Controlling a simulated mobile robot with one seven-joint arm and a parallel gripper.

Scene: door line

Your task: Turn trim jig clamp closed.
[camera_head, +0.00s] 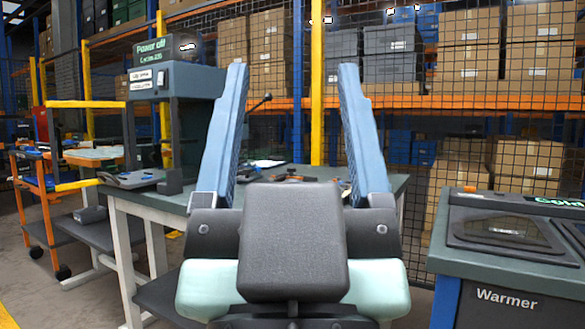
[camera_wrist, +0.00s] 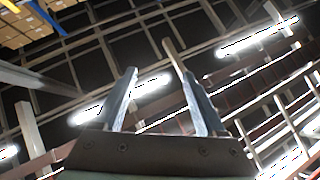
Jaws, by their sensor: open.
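My gripper (camera_head: 293,68) stands up close in front of the head camera, its two blue fingers spread wide with nothing between them. In the wrist view my gripper (camera_wrist: 150,58) points up at the ceiling lights, and no work object shows there. Beyond the fingers is a workbench (camera_head: 118,194) with a grey-green top. A dark lever with a round black knob (camera_head: 267,97) shows just right of the left finger. It may be the trim jig clamp's handle; its base is hidden. A small reddish-brown part (camera_head: 290,178) lies low on the bench between the fingers, partly hidden by my gripper.
A dark press-like machine labelled "Power off" (camera_head: 150,52) stands on the bench at left. A cabinet labelled "Warmer" (camera_head: 500,297) stands at right. An orange cart (camera_head: 40,190) is far left. Mesh fencing and box shelves (camera_head: 470,100) close the back.

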